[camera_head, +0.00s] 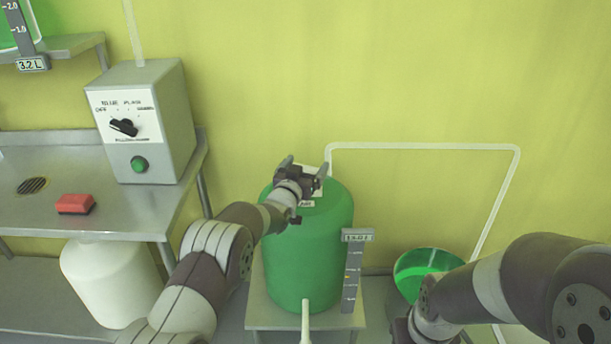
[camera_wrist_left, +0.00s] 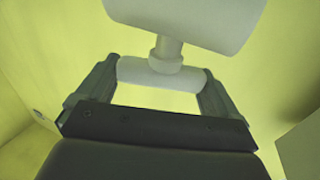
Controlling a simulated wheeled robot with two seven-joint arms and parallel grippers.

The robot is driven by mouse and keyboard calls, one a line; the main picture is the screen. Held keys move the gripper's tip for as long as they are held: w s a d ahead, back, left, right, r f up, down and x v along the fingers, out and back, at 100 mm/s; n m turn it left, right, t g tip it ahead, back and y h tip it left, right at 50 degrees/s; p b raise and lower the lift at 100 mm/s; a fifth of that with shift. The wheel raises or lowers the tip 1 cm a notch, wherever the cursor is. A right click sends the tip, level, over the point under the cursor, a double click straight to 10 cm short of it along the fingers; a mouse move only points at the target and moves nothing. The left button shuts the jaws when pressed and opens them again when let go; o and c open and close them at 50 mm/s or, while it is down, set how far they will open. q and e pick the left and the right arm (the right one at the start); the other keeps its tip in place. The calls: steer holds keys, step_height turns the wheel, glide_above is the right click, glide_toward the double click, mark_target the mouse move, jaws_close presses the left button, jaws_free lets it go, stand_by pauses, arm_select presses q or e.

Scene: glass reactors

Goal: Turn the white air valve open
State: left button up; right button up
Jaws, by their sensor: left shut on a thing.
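The white air valve sits on top of the green reactor vessel (camera_head: 318,255). In the head view most of it is hidden behind my left gripper (camera_head: 303,169). In the left wrist view the valve's white crossbar handle (camera_wrist_left: 158,75) lies between the two fingers, with its short stem (camera_wrist_left: 166,50) running up to a larger white body (camera_wrist_left: 190,18). My left gripper (camera_wrist_left: 158,85) is shut on this handle, a finger at each end. My right arm enters at lower right; its gripper end is low and cut off by the bottom edge.
A grey control box (camera_head: 165,130) with a black knob (camera_head: 124,127) and green button stands on the metal bench (camera_head: 130,215) at left. A red block (camera_head: 75,204) lies there. A white tube (camera_head: 430,146) runs right from the vessel top. A green-filled container (camera_head: 420,265) stands right.

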arm_select(q)
steer(key=shift+d+f+n+t+y+b, duration=0.1)
steer(key=shift+f+n+t+y+b, duration=0.15)
steer(key=shift+n+y+b, duration=0.65)
steer(key=shift+r+y+p, duration=0.2)
steer(key=shift+y+p, duration=0.1)
steer(key=shift+y, duration=0.3)
steer(key=shift+r+n+t+y+p, duration=0.1)
steer(key=shift+n+t+y+p, duration=0.15)
steer(key=shift+n+y+p, duration=0.75)
arm_select(e)
steer(key=shift+f+b, duration=0.4)
steer(key=shift+f, duration=0.05)
arm_select(q)
steer(key=shift+y, duration=0.8)
steer(key=o, duration=0.7)
steer(key=s+p, duration=0.1)
steer(key=s, duration=1.1)
steer(key=shift+s, duration=0.35)
arm_select(e)
steer(key=shift+r, duration=0.45)
